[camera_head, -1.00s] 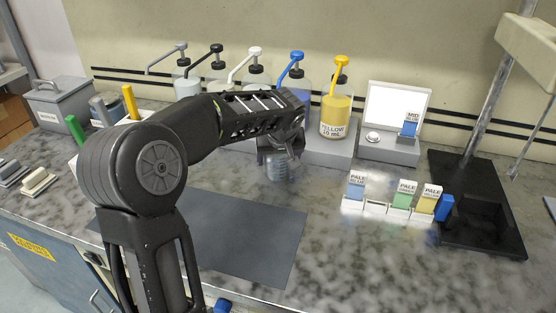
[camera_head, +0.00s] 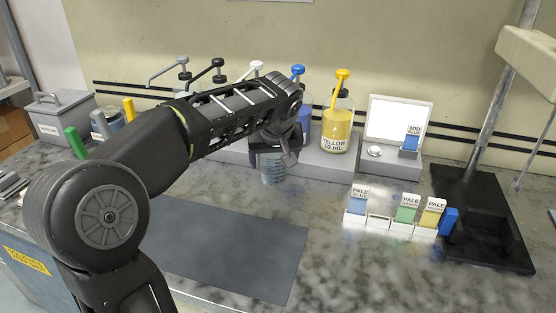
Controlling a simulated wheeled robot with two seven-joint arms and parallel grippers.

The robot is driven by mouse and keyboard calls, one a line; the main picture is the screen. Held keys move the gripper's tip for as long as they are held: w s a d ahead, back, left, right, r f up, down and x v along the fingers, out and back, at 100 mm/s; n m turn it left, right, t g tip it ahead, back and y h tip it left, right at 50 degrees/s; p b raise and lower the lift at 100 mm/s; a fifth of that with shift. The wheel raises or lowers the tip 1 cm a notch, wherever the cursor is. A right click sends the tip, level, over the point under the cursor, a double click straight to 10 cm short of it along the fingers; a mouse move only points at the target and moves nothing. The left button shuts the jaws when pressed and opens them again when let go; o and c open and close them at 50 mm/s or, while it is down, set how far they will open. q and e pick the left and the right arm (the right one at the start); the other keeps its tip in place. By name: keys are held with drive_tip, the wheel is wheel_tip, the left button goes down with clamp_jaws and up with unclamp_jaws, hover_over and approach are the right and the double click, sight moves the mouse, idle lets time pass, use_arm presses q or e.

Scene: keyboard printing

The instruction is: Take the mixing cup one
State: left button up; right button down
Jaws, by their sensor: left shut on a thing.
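The mixing cup (camera_head: 272,172) is a clear cup with graduation marks. It is upright in front of the grey pump-bottle shelf, behind the dark mat. My left gripper (camera_head: 272,151) reaches in from the left and is shut on the cup near its rim. The forearm and wrist hide part of the gripper and the cup's top. I cannot tell whether the cup's base touches the counter. My right gripper is not in view.
A yellow pump bottle (camera_head: 337,128) stands on the shelf, with other pump bottles partly behind my arm. A dark grey mat (camera_head: 225,250) lies in front. A card rack (camera_head: 399,228) and a black stand (camera_head: 485,240) are at right. The front counter is clear.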

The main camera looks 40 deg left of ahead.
use_arm(q)
drive_tip(key=s+d+b, duration=0.1)
drive_tip(key=s+d, duration=0.1)
drive_tip(key=s, duration=0.5)
drive_tip(key=s+d+b, duration=0.1)
drive_tip(key=s+d, duration=0.2)
drive_tip(key=s, duration=0.4)
drive_tip(key=shift+s+b, duration=0.25)
drive_tip(key=shift+b, duration=0.05)
